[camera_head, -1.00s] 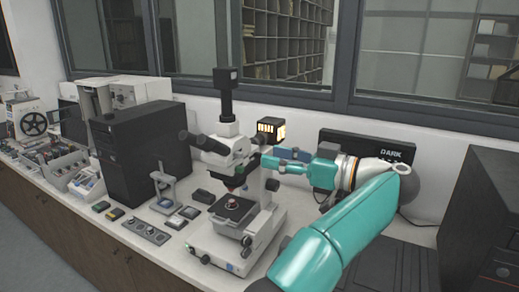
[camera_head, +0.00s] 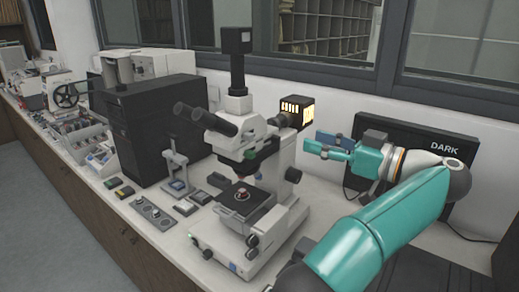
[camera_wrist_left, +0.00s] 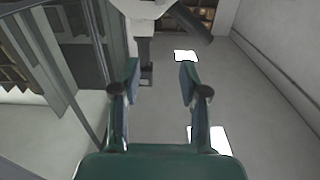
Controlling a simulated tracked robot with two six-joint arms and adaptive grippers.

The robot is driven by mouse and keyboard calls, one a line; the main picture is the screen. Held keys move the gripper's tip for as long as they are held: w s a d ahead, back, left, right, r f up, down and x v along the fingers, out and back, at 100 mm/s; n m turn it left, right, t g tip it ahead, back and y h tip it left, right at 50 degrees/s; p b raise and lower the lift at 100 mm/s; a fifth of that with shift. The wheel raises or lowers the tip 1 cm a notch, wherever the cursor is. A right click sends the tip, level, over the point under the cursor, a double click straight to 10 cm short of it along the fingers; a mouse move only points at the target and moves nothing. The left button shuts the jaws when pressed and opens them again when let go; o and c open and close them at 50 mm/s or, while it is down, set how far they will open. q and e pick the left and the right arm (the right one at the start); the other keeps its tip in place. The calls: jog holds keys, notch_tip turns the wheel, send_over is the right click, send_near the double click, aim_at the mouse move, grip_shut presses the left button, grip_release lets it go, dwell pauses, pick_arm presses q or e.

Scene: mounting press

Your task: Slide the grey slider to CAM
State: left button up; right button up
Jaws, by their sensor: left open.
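The white microscope (camera_head: 262,142) stands on the bench with black eyepieces, a camera tube on top and a lit lamp box (camera_head: 294,111) at its back. I cannot make out the grey slider or a CAM mark on it. My left gripper (camera_head: 318,146) is open and empty, to the right of the microscope head and apart from it. In the left wrist view, the left gripper's two fingers (camera_wrist_left: 160,82) stand apart with nothing between them, and the white microscope head (camera_wrist_left: 150,8) shows beyond them at the top. My right gripper is not in view.
A black screen reading DARK (camera_head: 440,143) stands behind my left arm. A black computer case (camera_head: 150,125) stands left of the microscope. A small control box (camera_head: 152,212) and other small items lie in front of the case. The window wall runs behind.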

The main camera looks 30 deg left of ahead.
pick_arm(q)
notch_tip(320, 180, down, 4)
jog(key=b, duration=0.3)
jog(key=p, duration=0.1)
send_near(252, 138)
jog(key=a, duration=0.9)
jog(key=shift+w, duration=0.4)
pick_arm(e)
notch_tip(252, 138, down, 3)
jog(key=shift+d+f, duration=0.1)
pick_arm(q)
grip_shut()
jog(key=shift+a+r, duration=0.1)
